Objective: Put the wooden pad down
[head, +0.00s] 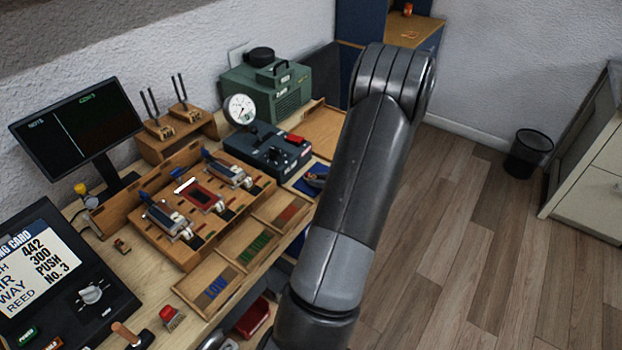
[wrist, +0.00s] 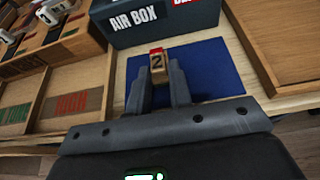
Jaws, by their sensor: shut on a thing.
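The wooden pad (wrist: 158,68) is a small pale block marked "2" with a red top edge. It sits upright between the two fingers of my gripper (wrist: 158,82), which is shut on it. Both are over the blue mat (wrist: 207,62) in front of the air box (wrist: 165,18). I cannot tell whether the pad touches the mat. In the head view the blue mat (head: 304,186) shows only in part beside my arm, and the pad cannot be made out.
Left of the mat lies a wooden tray with red lettering (wrist: 92,88); a tray with green lettering (head: 249,245) and a LOW tray (head: 213,287) stand nearer. An empty wooden tray (wrist: 285,40) is right of the mat. The wooden action rack (head: 160,241) stands left.

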